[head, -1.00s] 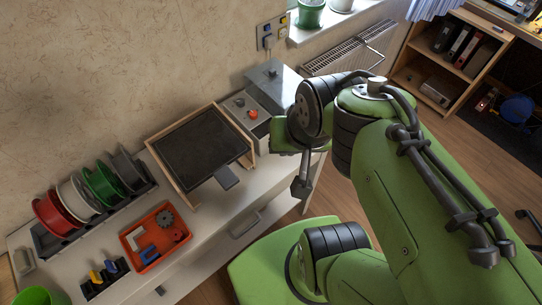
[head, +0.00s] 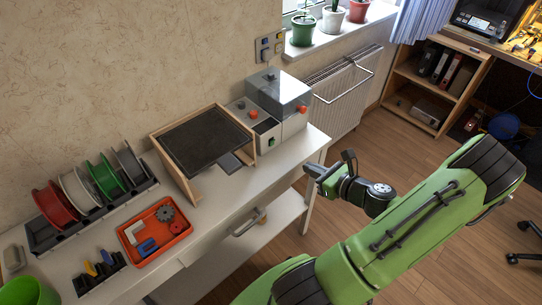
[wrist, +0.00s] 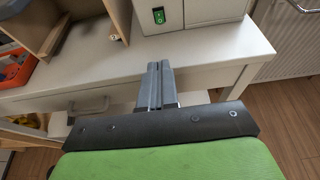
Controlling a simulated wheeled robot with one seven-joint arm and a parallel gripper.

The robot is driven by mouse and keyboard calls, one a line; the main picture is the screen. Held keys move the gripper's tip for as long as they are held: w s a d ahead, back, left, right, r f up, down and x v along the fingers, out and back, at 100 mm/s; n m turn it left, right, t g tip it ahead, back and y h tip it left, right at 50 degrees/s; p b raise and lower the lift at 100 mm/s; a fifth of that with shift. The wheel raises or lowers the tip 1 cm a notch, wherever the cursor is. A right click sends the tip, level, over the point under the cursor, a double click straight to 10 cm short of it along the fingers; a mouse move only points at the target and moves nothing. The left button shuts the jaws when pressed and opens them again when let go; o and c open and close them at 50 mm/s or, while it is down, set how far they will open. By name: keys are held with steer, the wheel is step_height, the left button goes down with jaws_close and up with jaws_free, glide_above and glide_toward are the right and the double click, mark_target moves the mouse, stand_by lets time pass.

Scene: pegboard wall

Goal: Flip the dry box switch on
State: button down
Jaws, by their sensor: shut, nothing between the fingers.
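A small green rocker switch (head: 271,142) sits low on the front of a pale grey unit (head: 262,127) with a red knob on its sloped top. My gripper (head: 310,170) is shut and empty, in front of the bench and apart from the switch. Its fingers (wrist: 159,70) point toward the unit.
A wooden frame with a dark plate (head: 205,143) stands left of the units. An orange tray (head: 155,235) with loose parts and a spool rack (head: 90,205) are farther left. The bench front has a drawer handle (head: 250,222). A radiator (head: 335,95) is at right.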

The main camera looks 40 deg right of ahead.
steer(key=shift+w+d, duration=0.1)
steer(key=b, duration=0.3)
glide_toward(272, 143)
steer(key=f, duration=0.1)
steer(key=w+f, duration=0.2)
steer(key=f, duration=0.1)
steer(key=w, duration=0.1)
steer(key=w+r, duration=0.1)
steer(key=shift+w+r, duration=0.2)
steer(key=shift+w, duration=0.1)
steer(key=shift+w+r, duration=0.25)
steer(key=shift+w, duration=0.2)
